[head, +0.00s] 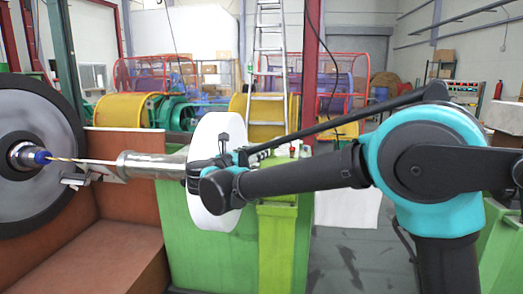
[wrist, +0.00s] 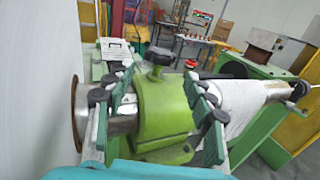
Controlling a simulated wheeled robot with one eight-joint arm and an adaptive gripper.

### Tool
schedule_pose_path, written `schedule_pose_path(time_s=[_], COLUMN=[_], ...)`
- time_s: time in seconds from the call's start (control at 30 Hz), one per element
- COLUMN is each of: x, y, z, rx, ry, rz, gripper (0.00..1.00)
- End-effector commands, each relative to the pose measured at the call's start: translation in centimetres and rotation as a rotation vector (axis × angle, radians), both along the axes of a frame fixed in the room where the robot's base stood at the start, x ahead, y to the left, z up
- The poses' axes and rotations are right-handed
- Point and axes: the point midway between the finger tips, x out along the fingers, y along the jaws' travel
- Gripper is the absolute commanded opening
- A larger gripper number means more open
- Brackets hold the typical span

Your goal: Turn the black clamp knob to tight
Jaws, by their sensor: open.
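The black clamp knob (wrist: 158,57) stands upright on top of a rounded green clamp housing (wrist: 165,112) in the wrist view. The housing sits around a metal shaft (wrist: 122,124). My gripper (wrist: 158,76) is open, with its dark green, black-jointed fingers spread to the left and right. The knob appears between the fingertips and a little beyond them, with a visible gap on both sides. Nothing is held. In the head view my gripper is small and dark beside the white disc (head: 212,130), and I cannot clearly pick out the knob there.
A large white surface fills the left edge of the wrist view, close to the left finger. A white roll (wrist: 243,98) lies on the right. In the head view a green machine frame (head: 215,250) stands below my arm, and a stepladder (head: 268,60) is behind.

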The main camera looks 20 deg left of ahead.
Motion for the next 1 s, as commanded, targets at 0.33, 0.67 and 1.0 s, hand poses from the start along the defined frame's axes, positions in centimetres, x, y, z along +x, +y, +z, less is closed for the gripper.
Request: schedule_pose_path(time_s=[0.33,0.67,1.0], x=[-0.6,2.2,3.9], y=[0.1,-2.2,-9.0], z=[0.0,0.9,1.5], rx=[0.0,0.0,0.0], ry=[0.0,0.0,0.0], rz=[0.0,0.115,0.548], gripper=[0.54,0.54,0.54])
